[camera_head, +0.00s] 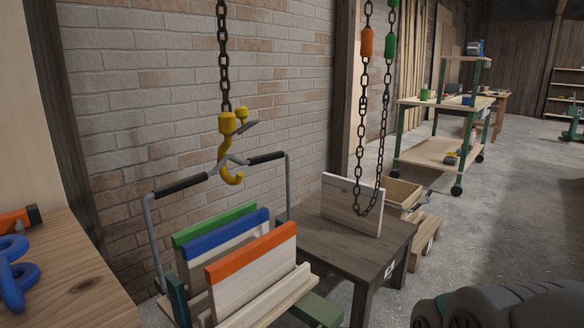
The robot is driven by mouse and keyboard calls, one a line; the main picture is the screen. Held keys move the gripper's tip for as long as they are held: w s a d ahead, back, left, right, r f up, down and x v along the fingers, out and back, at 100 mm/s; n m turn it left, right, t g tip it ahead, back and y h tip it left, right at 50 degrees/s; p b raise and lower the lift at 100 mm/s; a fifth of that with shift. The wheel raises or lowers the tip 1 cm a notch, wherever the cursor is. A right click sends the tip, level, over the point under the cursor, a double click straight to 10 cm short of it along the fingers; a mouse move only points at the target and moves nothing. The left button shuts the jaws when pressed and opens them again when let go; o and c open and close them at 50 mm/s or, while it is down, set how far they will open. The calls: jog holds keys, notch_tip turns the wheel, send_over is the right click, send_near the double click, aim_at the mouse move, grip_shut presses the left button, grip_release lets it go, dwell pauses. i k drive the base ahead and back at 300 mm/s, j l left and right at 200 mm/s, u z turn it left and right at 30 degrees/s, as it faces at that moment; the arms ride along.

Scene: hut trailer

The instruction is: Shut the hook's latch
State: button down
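A yellow hook (231,172) hangs from a dark chain in front of the brick wall, left of the picture's middle. Its curved tip points to the right. A small olive-yellow lever (246,128) sticks out at its upper right, apart from the tip; it looks like the latch, standing open. The hook's lower part overlaps the handle bar of a cart in the picture; I cannot tell whether they touch. My gripper is not in view. Dark grey rounded parts at the lower right seem to be my arm.
Below the hook stands a cart (293,296) with green, blue and orange-edged boards; its handle has black grips (266,158). A dark wooden table (322,230) with a pale board is to its right, under a looped chain (361,150). A workbench (75,275) fills the lower left.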

aim_at(242, 113)
jog(key=k+j, duration=0.15)
jog(key=j, duration=0.25)
jog(key=k+j+z, duration=0.1)
jog(key=j, duration=0.3)
jog(key=k+j+z, duration=0.1)
jog(key=j, duration=0.25)
jog(key=k+j, duration=0.25)
jog(key=k+j+z, duration=0.1)
jog(key=j, duration=0.4)
jog(key=k+j, duration=0.2)
jog(key=j, duration=0.15)
jog(key=i+l, duration=0.25)
jog(key=i, duration=0.2)
jog(key=i+l+u, duration=0.15)
jog(key=i, duration=0.25)
jog(key=l, duration=0.2)
jog(key=j, duration=0.15)
